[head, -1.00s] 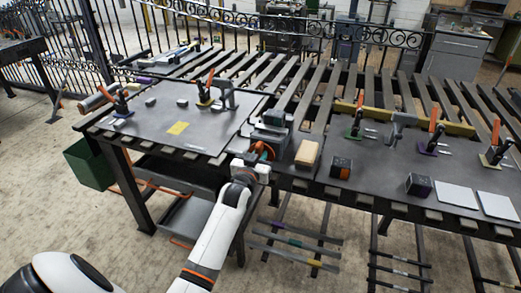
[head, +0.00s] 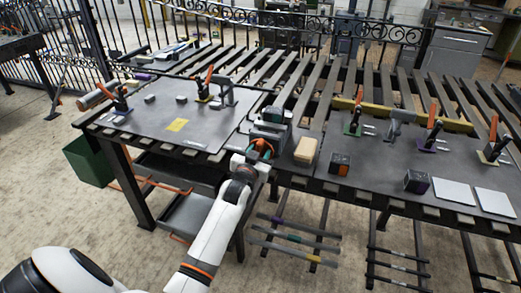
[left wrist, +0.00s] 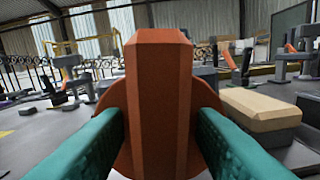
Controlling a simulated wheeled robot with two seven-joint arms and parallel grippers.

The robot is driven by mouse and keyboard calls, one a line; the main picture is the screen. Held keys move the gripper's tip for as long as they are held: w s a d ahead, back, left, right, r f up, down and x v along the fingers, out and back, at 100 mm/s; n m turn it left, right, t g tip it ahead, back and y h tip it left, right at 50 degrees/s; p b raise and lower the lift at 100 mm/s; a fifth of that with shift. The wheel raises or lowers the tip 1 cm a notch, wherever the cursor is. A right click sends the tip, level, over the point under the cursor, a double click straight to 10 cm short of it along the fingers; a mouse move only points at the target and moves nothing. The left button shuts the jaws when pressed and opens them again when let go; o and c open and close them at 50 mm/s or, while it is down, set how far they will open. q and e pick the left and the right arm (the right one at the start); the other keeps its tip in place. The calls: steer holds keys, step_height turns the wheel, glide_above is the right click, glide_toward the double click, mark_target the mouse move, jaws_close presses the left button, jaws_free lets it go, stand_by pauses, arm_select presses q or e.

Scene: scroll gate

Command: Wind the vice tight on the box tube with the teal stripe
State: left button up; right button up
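The vice (head: 270,128) stands at the front edge of the bench, near the middle. Its orange handle (head: 262,146) faces me. In the left wrist view the handle's upright orange bar (left wrist: 160,100) with a round disc behind it fills the middle. My left gripper (head: 258,154) is at the handle. Its teal fingers lie on both sides of the bar and look closed against it. A bar with a teal mark (head: 294,238) lies on the rack below the bench. I cannot make out a teal-striped tube in the vice jaws. My right gripper is out of view.
A tan block (head: 305,151) sits right of the vice, also in the left wrist view (left wrist: 258,108). Dark blocks (head: 340,163) and pale plates (head: 453,191) lie farther right. Toggle clamps (head: 121,100) stand on the plates. A green bin (head: 88,161) is at left.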

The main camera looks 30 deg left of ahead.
arm_select(q)
steer(key=b+v, duration=0.1)
steer(key=v, duration=1.1)
steer(key=shift+d, duration=0.1)
stand_by(0.4)
steer(key=s+d+f+m+g+h, duration=0.1)
steer(key=s+d+f+g, duration=0.2)
steer(key=f, duration=0.8)
steer(key=s+d+f+g+h, duration=0.1)
steer(key=s+d+f+g, duration=0.15)
steer(key=f, duration=0.85)
steer(key=s+d+f+m+g+h, duration=0.1)
steer(key=s+d+f+g, duration=0.15)
steer(key=f, duration=0.85)
steer(key=s+d+f+g+h, duration=0.1)
steer(key=s+d+f+g, duration=0.25)
steer(key=s+f, duration=1)
steer(key=s+f+g, duration=0.2)
steer(key=s+f, duration=0.2)
steer(key=s, duration=0.6)
steer(key=s+f+m+g, duration=0.1)
steer(key=s+f+g, duration=0.2)
steer(key=s, duration=0.8)
steer(key=shift+s+f+m, duration=0.2)
steer(key=shift+f+m, duration=0.1)
steer(key=shift+f, duration=0.3)
